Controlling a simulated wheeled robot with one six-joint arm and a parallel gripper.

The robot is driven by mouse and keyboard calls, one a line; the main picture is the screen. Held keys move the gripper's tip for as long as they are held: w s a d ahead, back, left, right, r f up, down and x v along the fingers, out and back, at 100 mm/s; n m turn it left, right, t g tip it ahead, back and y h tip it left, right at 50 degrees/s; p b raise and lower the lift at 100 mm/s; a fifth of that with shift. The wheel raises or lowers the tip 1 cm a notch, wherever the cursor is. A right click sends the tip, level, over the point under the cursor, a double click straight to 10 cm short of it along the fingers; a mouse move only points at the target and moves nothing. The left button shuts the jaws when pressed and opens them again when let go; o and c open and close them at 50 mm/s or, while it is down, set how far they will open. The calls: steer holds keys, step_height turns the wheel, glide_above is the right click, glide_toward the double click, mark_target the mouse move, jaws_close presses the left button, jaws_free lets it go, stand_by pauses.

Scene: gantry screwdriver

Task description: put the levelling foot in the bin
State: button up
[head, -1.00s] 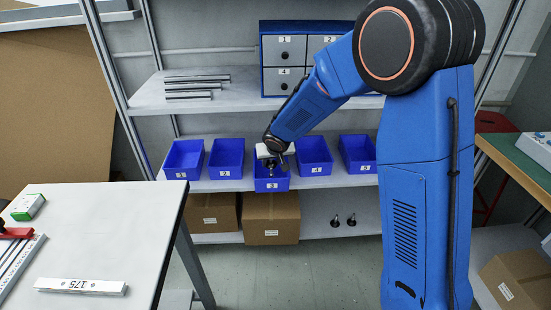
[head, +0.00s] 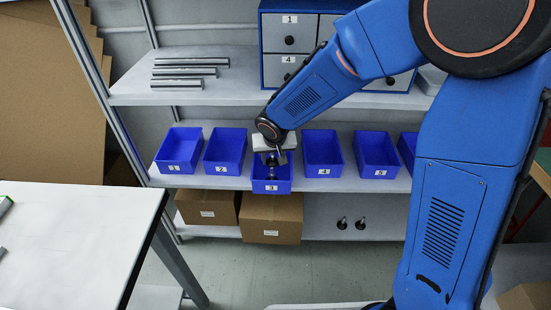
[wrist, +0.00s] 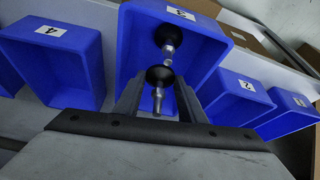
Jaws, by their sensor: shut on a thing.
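My gripper (head: 272,161) is shut on a levelling foot (wrist: 159,76), which has a black round pad and a metal stud. In the wrist view the foot sits between my fingers (wrist: 160,100), over the blue bin labelled 3 (wrist: 133,40). The same bin (head: 258,186) shows in the head view, sitting further forward than its neighbours. A second levelling foot (wrist: 167,37) shows against the inside of bin 3. My gripper and the held foot partly hide the bin's inside. I cannot tell whether the held foot touches the bin.
Blue bins 2 (head: 225,150) and 4 (head: 322,150) flank bin 3, with others further out. Two dark feet (head: 342,223) stand on the lower shelf beside cardboard boxes (head: 270,215). The upper shelf (head: 225,92) holds metal bars and a drawer cabinet. A white table (head: 80,230) stands at left.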

mark_target(273, 163)
steer(key=shift+s, duration=0.1)
steer(key=shift+w+d+f, duration=0.1)
steer(key=shift+w+f, duration=0.1)
steer(key=shift+f, duration=0.15)
steer(key=shift+s+f, duration=0.1)
steer(key=shift+f, duration=0.95)
steer(key=shift+f, duration=0.65)
steer(key=o, duration=1.2)
steer(key=shift+c, duration=0.2)
steer(key=shift+r, duration=0.15)
steer(key=shift+r, duration=0.3)
steer(key=v, duration=1.2)
steer(key=shift+r, duration=0.25)
